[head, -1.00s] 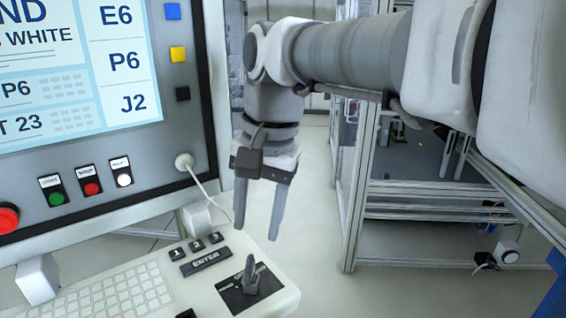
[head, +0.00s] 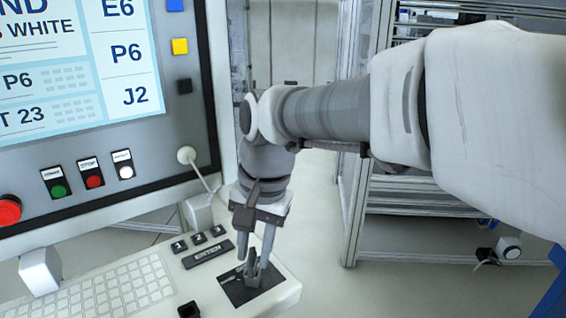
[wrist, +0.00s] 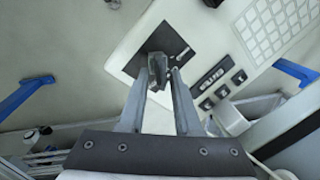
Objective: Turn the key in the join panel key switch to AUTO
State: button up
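The key (head: 253,276) stands up from the key switch's black plate (head: 235,290) at the right end of the sloped console. The wrist view shows the key (wrist: 157,63) and its plate (wrist: 168,36) too. My gripper (head: 252,262) points down at the key, one finger on each side of it. In the wrist view, my gripper (wrist: 163,76) has its fingers apart with a visible gap, the key between or just beyond the tips. I cannot tell whether a fingertip touches it. The labels on the plate are too small to read.
Number keys (head: 198,238) and an ENTER key (head: 208,253) lie just left of the plate, with a keyboard (head: 105,295) beyond. A screen panel (head: 90,60) with push buttons rises at left. A white cable (head: 203,175) hangs beside my gripper. A metal frame (head: 350,215) stands at right.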

grip_shut()
jog(key=m, duration=0.3)
jog(key=shift+s+m+t, duration=0.15)
jog(key=shift+m+t, duration=0.15)
jog(key=shift+m, duration=0.1)
jog(key=m, duration=0.3)
jog(key=shift+s+m+h, duration=0.1)
jog(key=shift+m+h, duration=0.3)
jog(key=shift+m+t, duration=0.3)
jog(key=shift+m, duration=1.4)
jog(key=m, duration=0.2)
jog(key=m+h+b, duration=0.1)
jog(key=m, duration=0.1)
jog(key=shift+s+a+m, duration=0.15)
jog(key=shift+m, duration=0.25)
jog(key=o, duration=0.8)
grip_release()
